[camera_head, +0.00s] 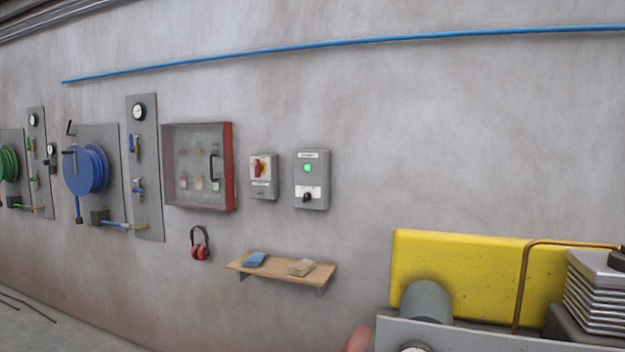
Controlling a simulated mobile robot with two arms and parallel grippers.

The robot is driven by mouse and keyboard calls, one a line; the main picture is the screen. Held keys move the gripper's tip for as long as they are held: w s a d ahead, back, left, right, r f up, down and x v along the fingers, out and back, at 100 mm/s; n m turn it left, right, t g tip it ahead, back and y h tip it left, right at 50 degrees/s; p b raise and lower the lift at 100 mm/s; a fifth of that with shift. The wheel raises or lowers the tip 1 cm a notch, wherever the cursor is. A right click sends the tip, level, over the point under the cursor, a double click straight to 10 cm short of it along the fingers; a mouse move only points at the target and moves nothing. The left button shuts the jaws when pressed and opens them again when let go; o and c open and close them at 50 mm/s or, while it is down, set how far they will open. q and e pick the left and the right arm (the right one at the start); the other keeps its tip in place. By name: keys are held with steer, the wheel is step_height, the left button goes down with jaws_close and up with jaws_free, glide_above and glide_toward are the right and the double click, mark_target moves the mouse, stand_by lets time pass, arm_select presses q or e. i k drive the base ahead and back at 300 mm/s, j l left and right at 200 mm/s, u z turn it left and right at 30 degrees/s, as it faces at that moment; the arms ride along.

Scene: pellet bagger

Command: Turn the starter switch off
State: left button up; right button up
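A grey wall box (311,180), which looks like the starter, hangs on the wall near the picture's middle. Its green lamp (308,168) is lit. A small black rotary knob (307,196) sits below the lamp on a white label; its exact position is too small to read. Neither of my grippers is in view, and nothing covers the boxes.
A wooden shelf (285,275) with a blue item juts out below the boxes. Red ear defenders (200,244) and a red-edged glazed cabinet (198,167) are to the left. A yellow-backed machine (470,275) stands lower right. The wall right of the boxes is bare.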

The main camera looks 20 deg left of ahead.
mark_target(307, 197)
steer(key=i+j+z, duration=0.25)
steer(key=i+j, duration=0.75)
steer(key=i, duration=0.1)
